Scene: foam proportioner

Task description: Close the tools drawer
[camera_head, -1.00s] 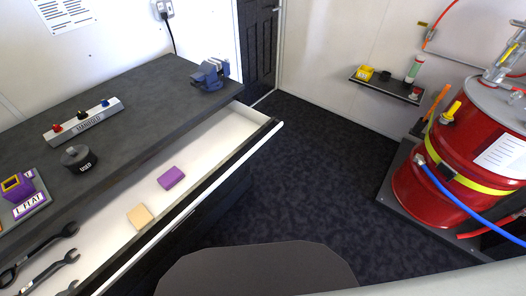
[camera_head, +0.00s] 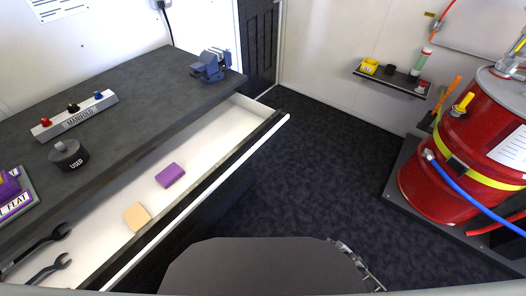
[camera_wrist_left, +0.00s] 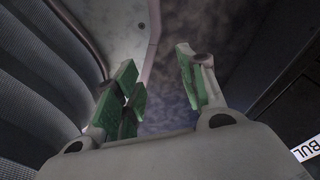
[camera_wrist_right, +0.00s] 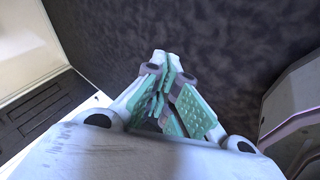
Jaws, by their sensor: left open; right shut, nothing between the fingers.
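The tools drawer (camera_head: 213,189) is pulled out from under the dark workbench in the head view. Its white inside is exposed, with a purple block (camera_head: 169,175), a tan block (camera_head: 137,217) and dark wrenches (camera_head: 49,241) in it. Its long front edge runs diagonally and no gripper touches it there.
The workbench top (camera_head: 130,115) bears a manifold block (camera_head: 75,117), a round "USED" container (camera_head: 69,155) and a blue vise (camera_head: 210,66). A red drum (camera_head: 450,150) with hoses stands at the right. Dark carpet (camera_head: 315,160) between them is clear.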

